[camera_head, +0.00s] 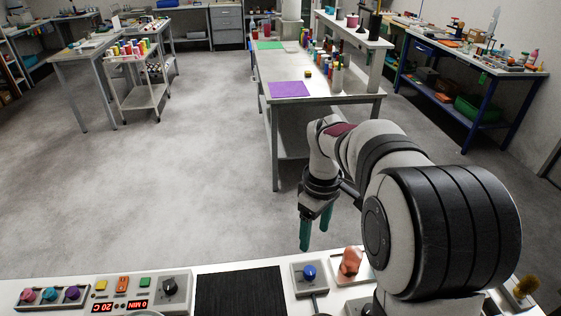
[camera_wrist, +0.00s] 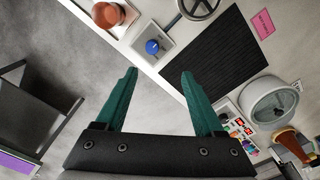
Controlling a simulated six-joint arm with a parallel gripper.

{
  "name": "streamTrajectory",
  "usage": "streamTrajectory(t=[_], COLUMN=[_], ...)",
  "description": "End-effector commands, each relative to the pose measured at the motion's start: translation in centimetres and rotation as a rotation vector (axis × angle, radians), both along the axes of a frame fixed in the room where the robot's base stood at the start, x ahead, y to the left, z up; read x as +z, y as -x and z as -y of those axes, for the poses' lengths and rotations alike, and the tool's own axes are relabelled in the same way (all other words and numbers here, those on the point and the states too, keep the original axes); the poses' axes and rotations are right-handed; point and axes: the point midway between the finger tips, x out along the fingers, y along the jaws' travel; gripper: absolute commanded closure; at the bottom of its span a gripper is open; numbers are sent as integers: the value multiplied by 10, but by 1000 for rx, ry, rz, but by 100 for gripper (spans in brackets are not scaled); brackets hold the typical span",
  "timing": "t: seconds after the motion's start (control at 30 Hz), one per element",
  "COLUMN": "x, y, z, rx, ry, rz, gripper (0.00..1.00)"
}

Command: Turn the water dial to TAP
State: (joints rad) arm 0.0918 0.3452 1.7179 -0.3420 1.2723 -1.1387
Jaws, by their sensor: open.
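A blue knob (camera_head: 309,272) sits on a square pale plate on the white bench; it also shows in the wrist view (camera_wrist: 152,47). A black dial (camera_head: 170,287) stands on a grey panel at the left of the bench. No TAP mark is readable, so I cannot tell which is the water dial. My gripper (camera_head: 315,232) hangs above and beyond the bench's far edge, with green fingers pointing down. In the wrist view my gripper (camera_wrist: 159,73) is open and empty, its fingers apart from the blue knob.
A black mat (camera_head: 240,291) lies left of the blue knob. An orange knob-like piece (camera_head: 350,262) stands to its right. Pink, blue and purple knobs (camera_head: 49,294) and red displays (camera_head: 120,306) are at left. A round drum (camera_wrist: 270,103) shows in the wrist view.

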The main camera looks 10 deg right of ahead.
Motion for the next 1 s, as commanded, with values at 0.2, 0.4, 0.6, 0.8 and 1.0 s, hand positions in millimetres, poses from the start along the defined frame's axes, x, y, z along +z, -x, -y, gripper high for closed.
streamTrajectory(t=[0.2,0.4,0.6,0.8,1.0], x=[-31,-91,-143,-165,-169], y=[-19,-17,-17,-18,-18], z=[7,7,7,7,7], rx=[102,100,98,98,98], ry=[10,10,11,12,12], rz=[-2,-5,-1,2,2], gripper=[30,30,30,30,30])
